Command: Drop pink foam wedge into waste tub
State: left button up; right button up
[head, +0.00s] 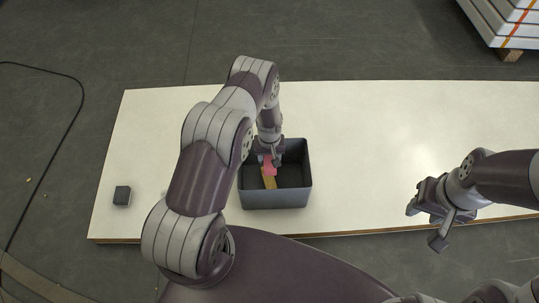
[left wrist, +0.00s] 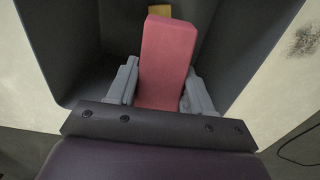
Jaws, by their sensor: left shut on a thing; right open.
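The pink foam wedge (head: 269,166) is between the fingers of my left gripper (head: 268,161), inside the opening of the dark grey waste tub (head: 275,197). In the left wrist view the wedge (left wrist: 168,62) stands between both fingertips of the left gripper (left wrist: 158,88), with the tub's walls (left wrist: 72,40) around it. I cannot tell whether the wedge touches the tub's floor. My right gripper (head: 425,225) is open and empty, near the table's front edge at the right.
A yellow-tan block (head: 270,182) lies in the tub, partly behind the wedge in the left wrist view (left wrist: 160,10). A small dark cube (head: 122,195) sits on the white table (head: 370,140) at the left. The table right of the tub is clear.

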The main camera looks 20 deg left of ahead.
pick_arm(q)
jog(key=o, duration=1.1)
jog(key=shift+r, duration=0.15)
jog(key=shift+r+p, duration=2.7)
jog(key=shift+r, duration=3.55)
